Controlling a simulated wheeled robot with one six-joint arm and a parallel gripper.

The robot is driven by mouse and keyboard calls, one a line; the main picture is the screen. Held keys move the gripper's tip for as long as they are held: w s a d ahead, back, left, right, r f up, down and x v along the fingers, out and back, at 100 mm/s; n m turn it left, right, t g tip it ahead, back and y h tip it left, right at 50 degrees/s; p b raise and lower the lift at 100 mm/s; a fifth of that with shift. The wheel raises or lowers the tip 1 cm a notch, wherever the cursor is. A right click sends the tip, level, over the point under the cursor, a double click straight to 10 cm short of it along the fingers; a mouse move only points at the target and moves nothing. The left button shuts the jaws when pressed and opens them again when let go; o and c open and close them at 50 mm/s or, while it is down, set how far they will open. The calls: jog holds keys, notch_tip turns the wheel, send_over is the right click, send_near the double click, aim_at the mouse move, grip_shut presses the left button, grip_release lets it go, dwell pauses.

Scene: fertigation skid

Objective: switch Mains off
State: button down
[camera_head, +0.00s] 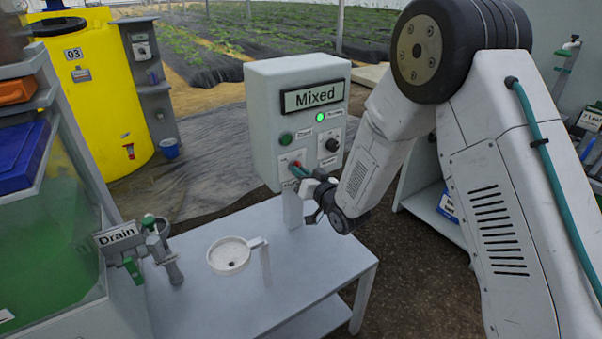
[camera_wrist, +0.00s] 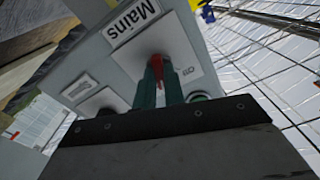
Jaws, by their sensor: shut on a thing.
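The grey control box (camera_head: 270,105) in the head view has a "Mixed" display at its top. The Mains switch, a red handle on a white plate, shows at the box's lower left in the head view (camera_head: 296,163) and under the "Mains" label in the wrist view (camera_wrist: 157,68). My gripper (camera_head: 301,172) has its green fingers on either side of the red handle, shut on it, as the wrist view shows (camera_wrist: 159,85). The fingers hide part of the handle, and I cannot tell its exact setting.
A lit green lamp (camera_head: 320,117), a dark green button (camera_head: 286,139) and a black knob (camera_head: 332,145) are on the box face. A grey bench (camera_head: 205,300) with a white round holder (camera_head: 229,256) stands below. The Drain valve (camera_head: 132,268) is at left, near a yellow tank (camera_head: 100,110).

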jog(key=n, duration=1.2)
jog(key=shift+n, duration=0.3)
dwell(0.4)
jog(key=c, duration=1.5)
grip_release()
jog(key=shift+s, duration=0.1)
jog(key=v, duration=0.7)
jog(key=shift+s+d, duration=0.25)
jog(key=shift+s, duration=0.05)
